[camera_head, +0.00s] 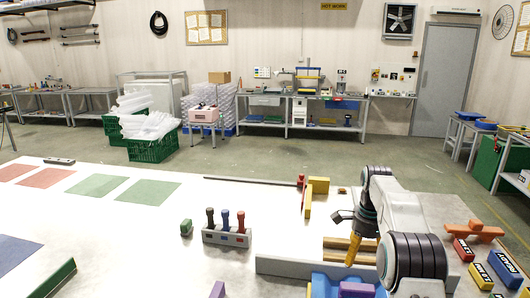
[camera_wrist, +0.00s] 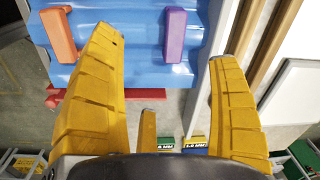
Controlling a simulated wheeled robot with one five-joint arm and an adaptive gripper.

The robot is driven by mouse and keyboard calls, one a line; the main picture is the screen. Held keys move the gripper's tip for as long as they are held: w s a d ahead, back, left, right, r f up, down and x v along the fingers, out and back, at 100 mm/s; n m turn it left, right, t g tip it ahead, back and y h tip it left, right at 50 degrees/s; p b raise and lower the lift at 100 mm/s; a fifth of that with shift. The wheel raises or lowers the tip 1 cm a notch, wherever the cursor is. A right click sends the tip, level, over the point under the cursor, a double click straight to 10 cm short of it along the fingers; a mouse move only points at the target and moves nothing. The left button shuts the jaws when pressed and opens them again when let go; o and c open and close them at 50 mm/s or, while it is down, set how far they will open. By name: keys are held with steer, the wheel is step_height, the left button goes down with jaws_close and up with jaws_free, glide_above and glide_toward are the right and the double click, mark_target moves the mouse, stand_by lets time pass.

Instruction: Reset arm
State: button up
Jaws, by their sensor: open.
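My gripper (camera_head: 352,250) hangs fingers-down from my arm at the right of the head view, above the white table's right part. In the wrist view its yellow fingers (camera_wrist: 164,45) are spread apart, with nothing between them. Beyond them lies a blue corrugated sheet (camera_wrist: 130,65), carrying an orange block (camera_wrist: 60,36) at left and a purple block (camera_wrist: 175,35) near the middle. I cannot tell any contact between fingers and sheet. In the head view the sheet is mostly cut off at the bottom edge.
A rack with black, red and blue-handled tools (camera_head: 227,236) stands on the white table (camera_head: 140,230), beside a small green block (camera_head: 186,228). Labelled yellow, red and blue blocks (camera_head: 481,276) and an orange piece (camera_head: 473,231) lie at right. The table's middle-left is largely clear.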

steer(key=s+a+r+n+t, duration=0.1)
steer(key=s+a+r+n, duration=0.25)
steer(key=s+r, duration=0.4)
steer(key=s+a+r+n+t, duration=0.1)
steer(key=s+a+r+n, duration=0.3)
steer(key=s, duration=0.6)
steer(key=s+a+f+n, duration=0.1)
steer(key=s+f+n, duration=0.2)
steer(key=s, duration=0.6)
steer(key=s+a+f+n+t, duration=0.1)
steer(key=s+f+n, duration=0.2)
steer(key=s+n, duration=0.3)
steer(key=s, duration=0.4)
steer(key=shift+a, duration=0.3)
steer(key=shift+s+r, duration=0.1)
